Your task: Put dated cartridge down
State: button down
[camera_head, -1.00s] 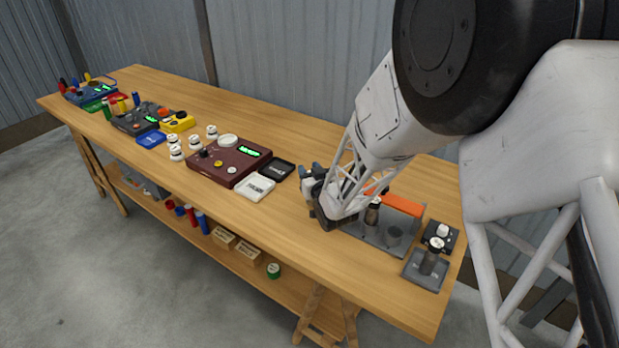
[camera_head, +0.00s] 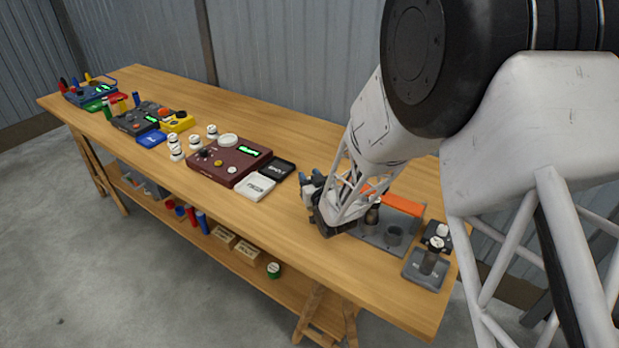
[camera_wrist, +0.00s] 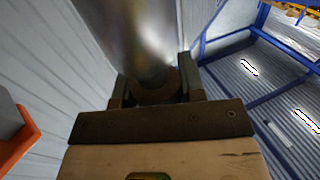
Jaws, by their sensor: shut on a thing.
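My gripper (camera_head: 313,190) is low over the table's right half, between the black tray and the grey fixture. In the wrist view its jaws (camera_wrist: 155,88) are shut on a shiny metal cylinder (camera_wrist: 130,30), which I take as the dated cartridge. No date or label shows on it. In the head view the held cylinder is hidden by the gripper, so I cannot tell whether it touches the table. Another dark cylinder (camera_head: 372,215) stands in the grey fixture (camera_head: 402,248), beside an open round socket (camera_head: 394,236).
A grey tray (camera_head: 414,277) at the right holds a dark cylinder (camera_head: 430,258), with a black knob box (camera_head: 447,240) behind it. Left are a white tray (camera_head: 255,187), black tray (camera_head: 283,170) and maroon tester (camera_head: 215,170). The tabletop before my gripper is clear.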

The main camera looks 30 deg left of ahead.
jog(key=shift+s+d+f, duration=0.1)
jog(key=shift+f, duration=0.7)
jog(key=c, duration=0.7)
grip_release()
jog(key=shift+s+f, duration=0.1)
jog(key=shift+f, duration=0.1)
jog(key=shift+r, duration=0.15)
jog(key=shift+d+r, duration=0.15)
jog(key=shift+r, duration=0.25)
jog(key=shift+r+v, duration=0.15)
jog(key=shift+v, duration=1.75)
jog(key=shift+r+v, duration=0.2)
jog(key=shift+v, duration=1.7)
jog(key=shift+r+v, duration=0.15)
jog(key=shift+v, duration=1.75)
